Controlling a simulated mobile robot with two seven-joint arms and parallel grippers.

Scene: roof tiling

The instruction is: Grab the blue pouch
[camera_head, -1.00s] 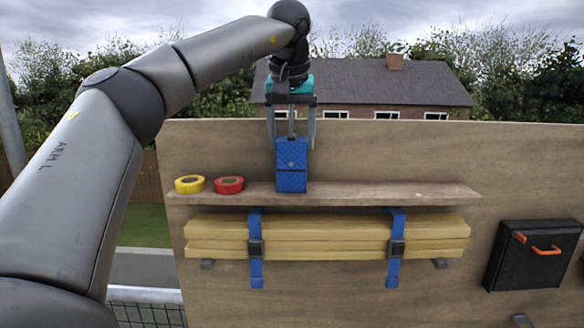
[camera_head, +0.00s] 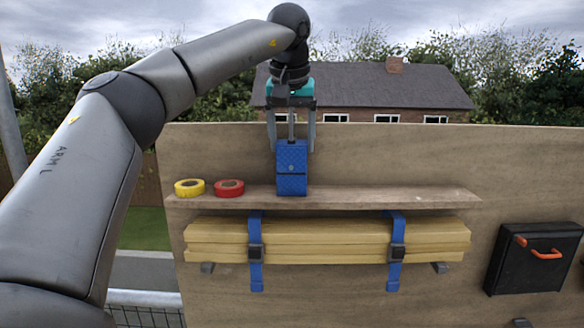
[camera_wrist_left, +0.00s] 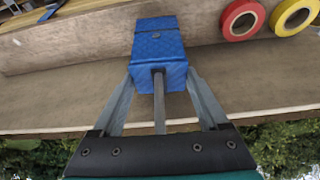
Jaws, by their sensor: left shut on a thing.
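The blue pouch (camera_head: 291,170) is a small upright box shape with a flap and a stud, standing on the wooden shelf (camera_head: 400,197). My left gripper (camera_head: 292,145) reaches down from above, with one finger on each side of the pouch's upper part, shut on it. In the left wrist view the pouch (camera_wrist_left: 158,48) sits between the two grey fingers (camera_wrist_left: 160,80), and the shelf is behind it. The pouch's bottom appears to rest on the shelf. My right gripper is in neither view.
A yellow tape roll (camera_head: 189,188) and a red tape roll (camera_head: 229,187) lie on the shelf left of the pouch. Timber battens (camera_head: 325,236) held by blue straps (camera_head: 256,270) are below. A black case (camera_head: 533,258) hangs at right. The shelf's right part is clear.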

